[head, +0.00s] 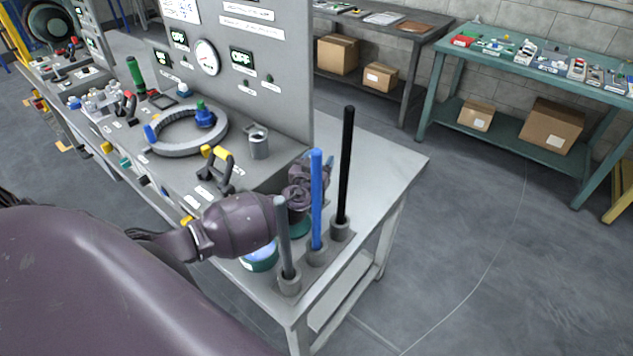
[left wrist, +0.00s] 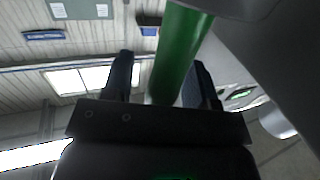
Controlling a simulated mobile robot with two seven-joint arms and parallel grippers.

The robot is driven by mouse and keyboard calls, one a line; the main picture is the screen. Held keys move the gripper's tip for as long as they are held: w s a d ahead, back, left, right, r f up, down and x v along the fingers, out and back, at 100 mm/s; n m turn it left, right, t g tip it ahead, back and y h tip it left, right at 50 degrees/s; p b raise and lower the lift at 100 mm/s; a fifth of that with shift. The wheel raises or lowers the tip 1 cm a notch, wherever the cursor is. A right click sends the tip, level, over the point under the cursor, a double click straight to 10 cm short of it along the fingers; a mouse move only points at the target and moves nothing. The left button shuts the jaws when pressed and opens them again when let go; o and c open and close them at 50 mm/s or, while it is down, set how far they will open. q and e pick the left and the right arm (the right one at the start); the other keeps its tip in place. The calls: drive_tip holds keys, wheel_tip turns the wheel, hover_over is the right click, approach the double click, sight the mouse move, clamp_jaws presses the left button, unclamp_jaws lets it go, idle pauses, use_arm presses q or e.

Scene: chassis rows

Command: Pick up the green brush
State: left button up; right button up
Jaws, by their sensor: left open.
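In the left wrist view a green cylindrical shaft (left wrist: 182,50), which looks like the green brush, runs between the two fingers of my left gripper (left wrist: 162,75). The fingers stand apart on either side of it, with a visible gap on the left side. In the head view my left gripper (head: 322,168) is at the bench end, behind the upright blue rod (head: 316,200). My own wrist hides most of what is there. A bit of green (head: 300,227) shows below the wrist; I cannot tell if it belongs to the brush. My right gripper is out of view.
A grey rod (head: 285,240) and a black rod (head: 346,165) stand in holders beside the blue one. A teal-rimmed round item (head: 260,256) sits below my wrist. A gauge panel (head: 270,85) rises behind. The right bench corner (head: 395,165) is clear.

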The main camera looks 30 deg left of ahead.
use_arm(q)
clamp_jaws()
idle(0.3)
